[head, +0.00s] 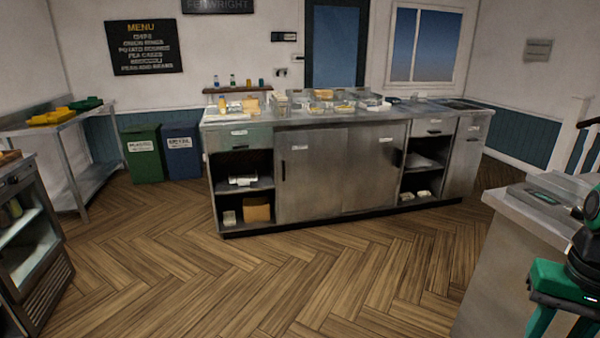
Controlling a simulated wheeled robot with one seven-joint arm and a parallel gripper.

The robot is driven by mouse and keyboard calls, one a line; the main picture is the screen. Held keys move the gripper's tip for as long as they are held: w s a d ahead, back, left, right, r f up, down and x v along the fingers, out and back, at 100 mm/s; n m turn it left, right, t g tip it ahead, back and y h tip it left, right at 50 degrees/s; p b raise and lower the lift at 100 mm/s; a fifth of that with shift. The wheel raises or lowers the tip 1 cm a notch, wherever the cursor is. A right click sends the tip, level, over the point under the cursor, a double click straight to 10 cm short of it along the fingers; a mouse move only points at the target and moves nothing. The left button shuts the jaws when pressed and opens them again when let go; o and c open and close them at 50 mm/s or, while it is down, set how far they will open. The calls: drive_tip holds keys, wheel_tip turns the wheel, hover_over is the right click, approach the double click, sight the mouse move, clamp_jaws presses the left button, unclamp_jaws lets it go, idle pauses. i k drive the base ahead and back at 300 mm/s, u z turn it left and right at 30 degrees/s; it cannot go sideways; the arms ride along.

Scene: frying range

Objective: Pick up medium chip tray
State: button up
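I cannot tell for sure which thing is the medium chip tray. Small pale trays or boxes (424,194) lie on the lowest right shelf of the steel counter (315,172), and a pale flat item (424,161) lies on the shelf above. Another small pale item (229,217) is on the lowest left shelf beside a brown box (257,211). Several containers stand close together on the counter top, too small to tell apart. Green and black parts at the lower right edge look like my arm. My gripper's fingers cannot be made out.
Open wooden floor (270,285) lies before the counter. A grey worktop (550,205) stands close on the right. A glass-fronted unit (32,240) is at the left edge. A steel table (75,150) with yellow and green items, a green bin (143,155) and a blue bin (182,152) stand behind.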

sight(344, 110)
drive_tip(key=i, duration=2.9)
drive_tip(key=z, duration=0.1)
